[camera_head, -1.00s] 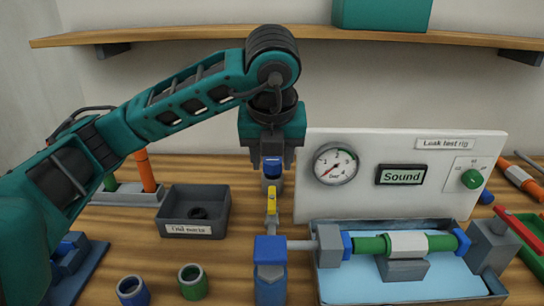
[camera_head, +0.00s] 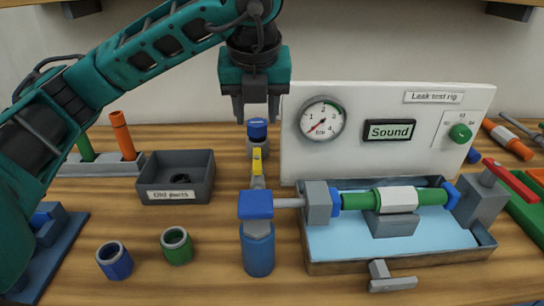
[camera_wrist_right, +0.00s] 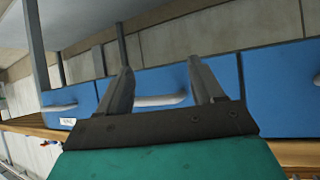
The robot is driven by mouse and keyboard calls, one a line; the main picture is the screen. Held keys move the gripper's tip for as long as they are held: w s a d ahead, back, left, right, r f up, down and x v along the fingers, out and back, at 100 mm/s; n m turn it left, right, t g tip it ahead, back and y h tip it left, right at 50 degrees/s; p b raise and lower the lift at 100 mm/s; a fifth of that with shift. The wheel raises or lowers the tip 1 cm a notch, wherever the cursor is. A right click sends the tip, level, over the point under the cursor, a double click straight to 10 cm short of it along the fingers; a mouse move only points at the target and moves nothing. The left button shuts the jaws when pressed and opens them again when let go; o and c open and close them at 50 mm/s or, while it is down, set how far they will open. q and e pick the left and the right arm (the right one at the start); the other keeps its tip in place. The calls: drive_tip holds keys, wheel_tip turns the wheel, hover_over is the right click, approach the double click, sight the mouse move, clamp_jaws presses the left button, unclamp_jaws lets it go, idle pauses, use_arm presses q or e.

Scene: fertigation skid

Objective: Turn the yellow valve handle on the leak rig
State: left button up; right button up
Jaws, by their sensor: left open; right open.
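The yellow valve handle (camera_head: 257,162) stands above a blue valve body (camera_head: 256,206) at the left end of the leak rig's pipe. My left gripper (camera_head: 256,118) is open and empty, pointing down behind and above the handle, apart from it.
A shallow tray (camera_head: 317,253) lies under the green and white pipe (camera_head: 397,200). A dark "Old parts" bin (camera_head: 175,196) stands left of the valve. A blue ring (camera_head: 114,261) and a green ring (camera_head: 177,246) stand on the wood bench. A red-handled valve (camera_head: 510,179) is at right.

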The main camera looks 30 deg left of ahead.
sight(257, 158)
use_arm(q)
drive_tip(key=b, duration=0.3)
drive_tip(key=shift+a+f+b, duration=0.15)
drive_tip(key=shift+f+b, duration=0.1)
drive_tip(key=shift+b, duration=0.05)
use_arm(e)
drive_tip(key=f, duration=0.1)
drive_tip(key=w+a+f, duration=0.1)
drive_tip(key=shift+a+f, duration=0.25)
drive_tip(key=shift+f, duration=0.1)
use_arm(q)
drive_tip(key=b+x, duration=0.3)
drive_tip(key=x, duration=0.8)
drive_tip(key=shift+s+b, duration=0.1)
drive_tip(key=shift+b, duration=0.3)
drive_tip(key=shift+w+a+f, duration=0.2)
drive_tip(key=shift+w+f, duration=0.05)
drive_tip(key=shift+f, duration=0.4)
use_arm(e)
drive_tip(key=shift+f, duration=2)
use_arm(q)
drive_tip(key=shift+c, duration=0.3)
use_arm(e)
drive_tip(key=shift+w, duration=0.1)
use_arm(q)
clamp_jaws()
